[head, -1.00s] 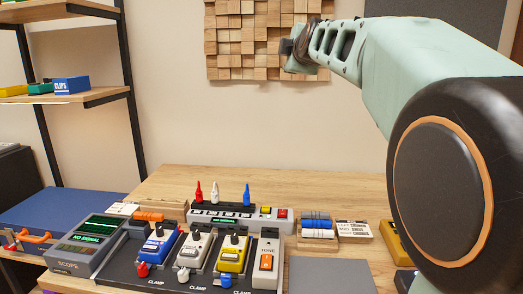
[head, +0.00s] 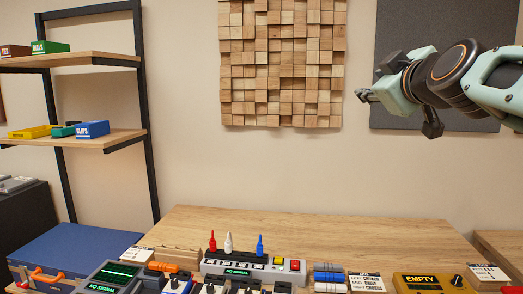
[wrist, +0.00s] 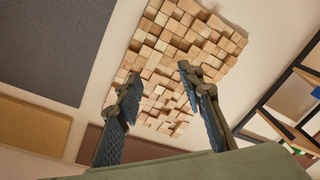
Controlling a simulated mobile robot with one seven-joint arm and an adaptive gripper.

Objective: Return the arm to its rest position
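My gripper (head: 364,95) is at the upper right in the head view, raised high above the workbench and pointing left in front of the wall. In the wrist view my gripper (wrist: 157,88) shows two dark fingers with blue pads spread apart, with nothing between them but the wooden block panel on the wall behind. The arm is clear of the bench and touches nothing that I can see.
The wooden bench (head: 330,228) holds a grey power strip (head: 215,267) with red, white and blue plugs, a scope (head: 118,272), pedals and a yellow box (head: 432,283). A shelf (head: 110,140) stands left. A wooden block panel (head: 282,65) hangs on the wall.

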